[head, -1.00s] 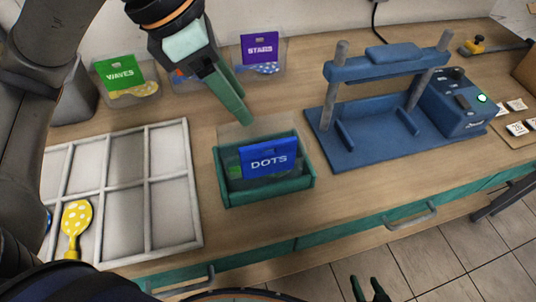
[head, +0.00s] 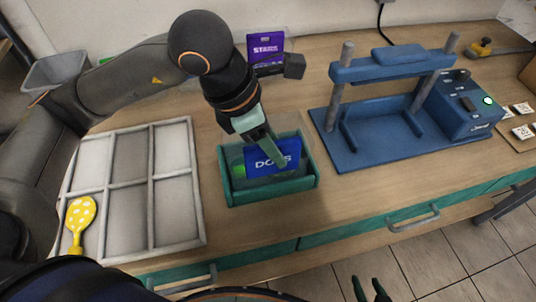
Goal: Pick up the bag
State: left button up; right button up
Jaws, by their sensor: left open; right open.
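The bag (head: 257,168) is clear with a blue header card (head: 289,157) reading DOTS. It stands in a green open-topped box (head: 271,191) on the wooden table. My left gripper (head: 273,155) reaches down from above, with its green fingers at the card's top edge and partly covering it. It is open, and I cannot tell whether a finger touches the bag. My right gripper (head: 370,289) is open and empty at the bottom edge, over the floor in front of the table.
A blue press (head: 365,131) stands to the right. A purple STARS bag (head: 266,45) is behind. A grey bin (head: 55,72) stands back left.

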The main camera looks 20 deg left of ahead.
pick_arm(q)
grip_shut()
dwell(0.4)
dwell(1.0)
